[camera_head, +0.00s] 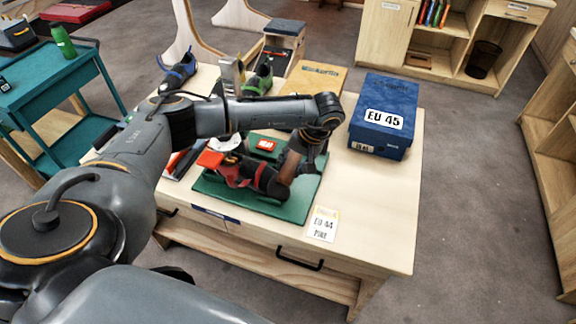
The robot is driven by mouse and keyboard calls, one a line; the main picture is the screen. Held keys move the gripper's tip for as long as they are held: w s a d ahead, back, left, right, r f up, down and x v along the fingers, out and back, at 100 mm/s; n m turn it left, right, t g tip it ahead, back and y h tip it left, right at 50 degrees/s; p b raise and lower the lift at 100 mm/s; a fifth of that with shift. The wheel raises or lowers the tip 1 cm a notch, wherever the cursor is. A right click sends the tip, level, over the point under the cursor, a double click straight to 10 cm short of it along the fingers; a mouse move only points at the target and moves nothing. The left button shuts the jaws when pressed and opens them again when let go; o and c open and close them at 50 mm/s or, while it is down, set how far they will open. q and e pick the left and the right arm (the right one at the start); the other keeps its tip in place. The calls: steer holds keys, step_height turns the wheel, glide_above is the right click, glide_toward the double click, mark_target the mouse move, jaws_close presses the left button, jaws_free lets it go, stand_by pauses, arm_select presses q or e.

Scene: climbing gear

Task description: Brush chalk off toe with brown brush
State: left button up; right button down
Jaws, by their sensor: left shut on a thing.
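A dark climbing shoe with red parts (240,178) lies on a green mat (231,203) on the wooden table. My left arm reaches in from the left over the table and bends down at the right. My left gripper (291,166) is at the right end of the shoe, above the mat, shut on a brown brush (287,168). The brush is partly covered by the gripper and is at or very near the shoe; I cannot tell whether they touch. Chalk on the toe is too small to make out. My right gripper is not in view.
A blue EU 45 shoebox (384,116) stands at the table's back right, beside a tan box (313,77). An EU 44 card (323,224) lies near the front edge. Blue (178,73) and green (257,82) shoes are behind my arm. The table's right side is clear.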

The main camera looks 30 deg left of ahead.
arm_select(q)
steer(key=shift+p+v, duration=0.8)
steer(key=shift+v, duration=0.7)
steer(key=shift+f, duration=0.1)
